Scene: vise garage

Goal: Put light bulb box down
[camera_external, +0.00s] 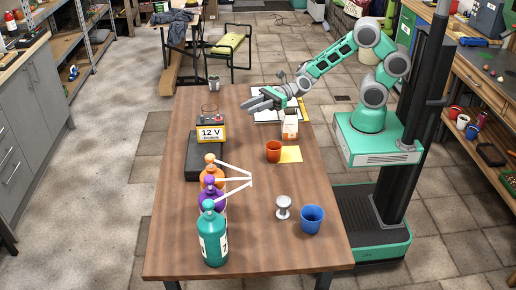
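A small white and orange-brown box (290,125), which looks like the light bulb box, stands upright on the wooden table (260,205) near its right edge. My gripper (255,98) is above the table, up and to the left of the box, with its fingers pointing left. The fingers look spread apart, and I see nothing between them. The box is below my wrist and looks apart from the fingertips.
An orange cup (273,151) and a yellow note (291,154) are just in front of the box. A clipboard with paper (264,117) lies behind it. A 12 V battery (211,134), several bottles (212,238), a silver knob-like object (283,207) and a blue cup (312,219) stand nearer. The table's middle is clear.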

